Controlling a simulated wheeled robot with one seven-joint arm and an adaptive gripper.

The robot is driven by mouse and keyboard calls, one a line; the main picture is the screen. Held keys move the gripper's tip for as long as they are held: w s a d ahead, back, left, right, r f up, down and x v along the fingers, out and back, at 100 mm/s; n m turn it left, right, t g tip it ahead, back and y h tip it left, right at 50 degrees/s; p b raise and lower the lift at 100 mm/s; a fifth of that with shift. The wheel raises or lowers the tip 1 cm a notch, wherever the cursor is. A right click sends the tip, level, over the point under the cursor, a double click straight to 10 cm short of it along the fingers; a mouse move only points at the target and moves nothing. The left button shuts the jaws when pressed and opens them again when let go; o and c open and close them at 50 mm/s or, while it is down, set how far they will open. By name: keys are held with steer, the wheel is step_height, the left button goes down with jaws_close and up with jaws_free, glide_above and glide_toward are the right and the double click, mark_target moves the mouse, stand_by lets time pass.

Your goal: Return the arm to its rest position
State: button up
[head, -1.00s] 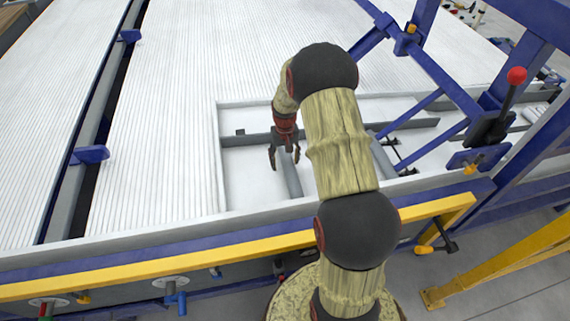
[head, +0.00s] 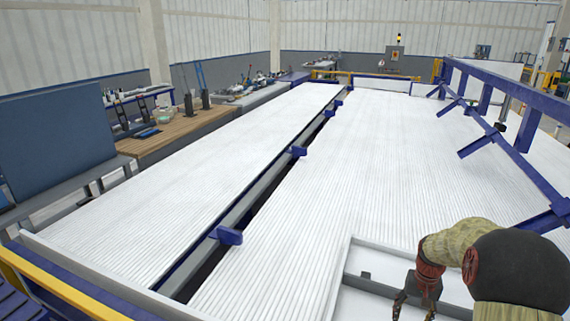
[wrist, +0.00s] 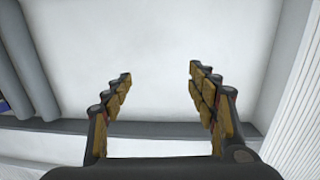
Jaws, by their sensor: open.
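My gripper (head: 413,306) hangs at the lower right of the head view, its tips cut by the bottom edge. In the wrist view my gripper (wrist: 160,75) shows two padded fingers spread wide with nothing between them. It is over the white floor of a framed tray (head: 362,256) set into the ribbed table. In the wrist view grey pipes (wrist: 35,65) lie at the upper left, apart from the fingers. My forearm and elbow fill the lower right corner of the head view.
The white ribbed table (head: 370,160) stretches far back, with a dark slot and blue brackets (head: 229,236) along it. A blue frame with slanted arms (head: 510,150) stands on the right. A wooden workbench (head: 185,130) stands at the left. The ribbed surface is clear.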

steer(key=s+a+r+n+t, duration=0.2)
steer(key=s+a+r+t, duration=0.1)
steer(key=s+a+r, duration=0.8)
steer(key=s+a+r+n+t+p, duration=0.1)
steer(key=s+a+r+n+t, duration=0.2)
steer(key=s+a+r, duration=0.8)
steer(key=a+r, duration=0.3)
steer(key=r, duration=0.2)
steer(key=shift+s, duration=0.15)
stand_by(0.6)
